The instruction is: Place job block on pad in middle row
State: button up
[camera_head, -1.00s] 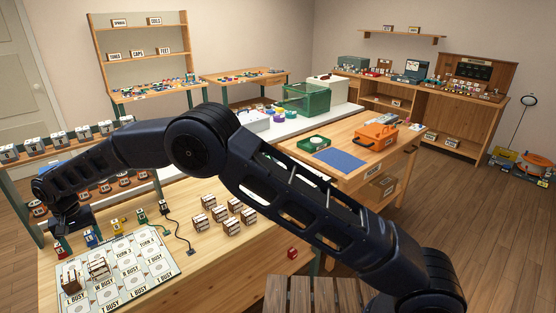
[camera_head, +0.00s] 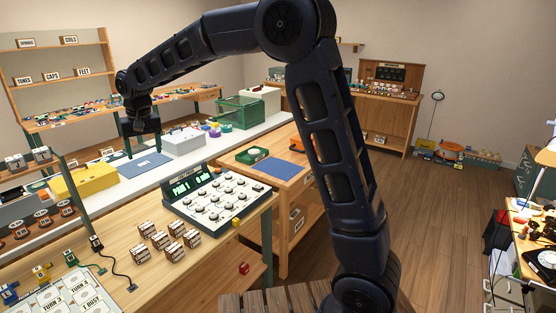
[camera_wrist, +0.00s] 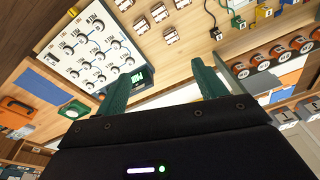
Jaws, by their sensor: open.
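Several wooden job blocks (camera_head: 176,229) with pale labels stand grouped on the wooden bench in the head view. They also show at the top of the wrist view (camera_wrist: 171,37). The board of pads (camera_head: 70,299), with printed labels "TURN 3" and "BUSY", is at the bottom left of the head view and mostly cut off. Which pads are in the middle row cannot be told. My gripper (camera_head: 140,126) is raised in the air, beyond the blocks. In the wrist view its green fingers (camera_wrist: 163,78) are apart with nothing between them.
A control panel (camera_head: 218,197) with knobs and a green display stands right of the blocks. A cable (camera_head: 120,267) lies left of them. A yellow case (camera_head: 88,180) is further back.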

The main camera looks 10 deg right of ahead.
jog(key=s+d+r+m+t, duration=0.1)
jog(key=d+r, duration=0.3)
jog(key=d, duration=1.3)
jog(key=s+d+r+m+t, duration=0.1)
jog(key=d+r+m, duration=0.15)
jog(key=d, duration=1.45)
jog(key=s+d+f+m, duration=0.1)
jog(key=s+d+f, duration=0.2)
jog(key=s+d, duration=0.6)
jog(key=s+d+f+m+t+h, duration=0.1)
jog(key=s+d+f, duration=0.2)
jog(key=s+d, duration=0.6)
jog(key=d, duration=0.3)
jog(key=shift+d+f, duration=0.15)
jog(key=shift+d, duration=0.2)
